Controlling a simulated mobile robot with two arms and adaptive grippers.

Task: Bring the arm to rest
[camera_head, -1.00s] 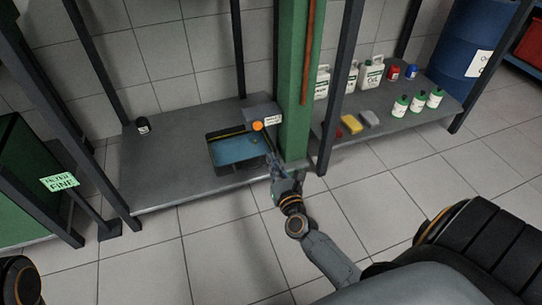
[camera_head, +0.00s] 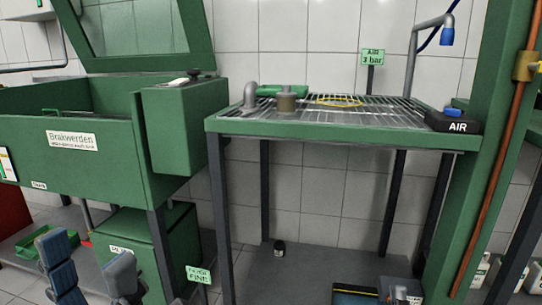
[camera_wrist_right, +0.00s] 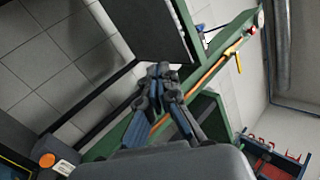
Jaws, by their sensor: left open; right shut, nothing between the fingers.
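My left gripper (camera_head: 92,262) is at the bottom left of the head view, its two blue-grey fingers apart with nothing between them. It appears in front of the green washer cabinet. My right gripper (camera_wrist_right: 160,72) shows in the right wrist view, its fingertips together and empty. The right arm does not show clearly in the head view now.
A green bench with a wire-grid top (camera_head: 350,112) carries a metal cylinder (camera_head: 286,103) and a black AIR box (camera_head: 452,122). A green washer (camera_head: 75,140) stands left. A green post (camera_head: 490,170) stands right.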

